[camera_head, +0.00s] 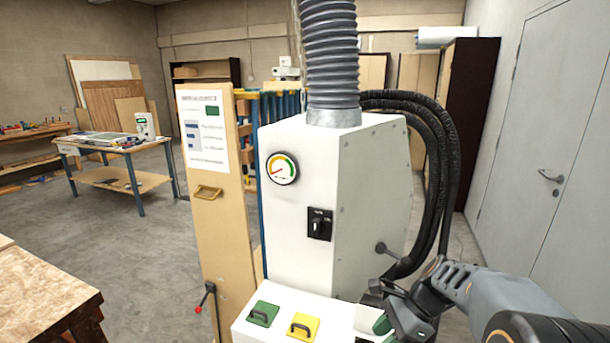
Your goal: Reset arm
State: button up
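My arm (490,292) reaches in from the lower right corner. My gripper (388,308) is at its end, dark and small in the picture, over the right end of the white machine's front ledge. Its fingers overlap dark parts behind them, so I cannot tell whether they are open or shut. A green piece (382,325) shows right by the fingers; I cannot tell whether they touch it.
The white machine (300,230) stands close ahead, with a gauge, a black switch, a grey hose (331,60) and black hoses (445,150). A wooden bench (40,300) is at left; floor beyond is open.

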jog(key=s+r+n+t+h, duration=0.3)
jog(key=s+n+h, duration=0.4)
jog(key=n, duration=1)
jog(key=shift+s+a+r+n+t, duration=0.3)
jog(key=shift+s+a+t, duration=0.15)
jog(key=shift+s+t, duration=0.35)
jog(key=shift+a, duration=0.1)
